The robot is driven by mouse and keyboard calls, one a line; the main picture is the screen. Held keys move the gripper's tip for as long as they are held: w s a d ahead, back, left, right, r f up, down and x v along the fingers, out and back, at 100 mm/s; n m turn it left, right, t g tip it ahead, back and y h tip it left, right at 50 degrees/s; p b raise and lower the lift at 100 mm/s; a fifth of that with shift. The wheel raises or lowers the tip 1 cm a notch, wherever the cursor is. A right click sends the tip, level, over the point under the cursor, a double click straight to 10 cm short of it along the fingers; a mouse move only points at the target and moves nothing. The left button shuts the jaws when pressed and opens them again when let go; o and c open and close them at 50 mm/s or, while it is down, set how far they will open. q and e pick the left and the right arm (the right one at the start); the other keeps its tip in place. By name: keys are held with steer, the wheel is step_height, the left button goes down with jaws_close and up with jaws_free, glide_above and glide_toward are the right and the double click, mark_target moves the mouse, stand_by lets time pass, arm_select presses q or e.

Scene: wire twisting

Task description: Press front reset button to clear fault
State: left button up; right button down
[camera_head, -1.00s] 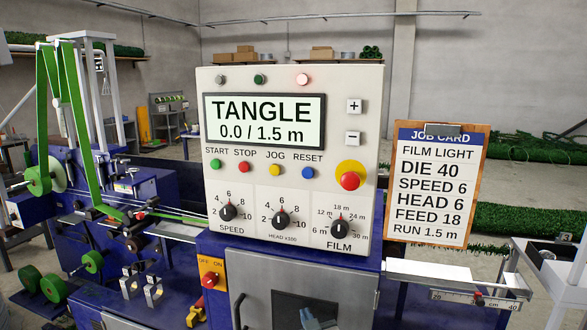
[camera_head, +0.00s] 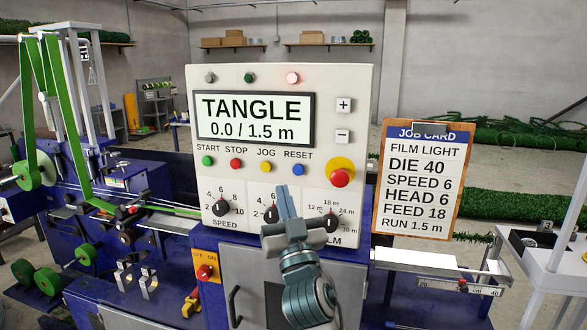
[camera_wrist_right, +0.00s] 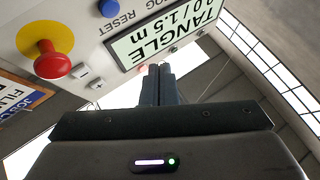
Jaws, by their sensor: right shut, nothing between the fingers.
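The cream control panel (camera_head: 330,110) faces me, with a display (camera_head: 256,118) reading TANGLE and 0.0 / 1.5 m. The blue RESET button (camera_head: 298,170) is at the right end of the button row, beside the yellow JOG button (camera_head: 266,168). The red lamp (camera_head: 292,78) at the top is lit. My right gripper (camera_head: 284,190) is shut and empty, pointing up in front of the panel, just below and left of the blue button and covering part of the HEAD dial. The right wrist view shows its closed fingers (camera_wrist_right: 158,72) and the blue button (camera_wrist_right: 108,8). My left gripper is not in view.
A red emergency knob (camera_head: 340,178) on a yellow base is right of the blue button. Plus and minus keys (camera_head: 343,120) are above it. The job card (camera_head: 425,180) stands to the right. Green film (camera_head: 75,125) runs through the machine at left.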

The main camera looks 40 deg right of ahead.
mark_target(298, 170)
steer(key=shift+w+d, duration=0.1)
stand_by(0.3)
steer(key=shift+w+d+b, duration=0.85)
steer(key=shift+w+d, duration=0.55)
steer(key=shift+d, duration=0.25)
steer(key=shift+w+d+b, duration=0.85)
steer(key=shift+w+d, duration=0.55)
steer(key=shift+d, duration=0.25)
steer(key=shift+w+d+b, duration=0.1)
steer(key=shift+d+b, duration=0.05)
steer(key=shift+b, duration=0.2)
steer(key=shift+w+d, duration=0.15)
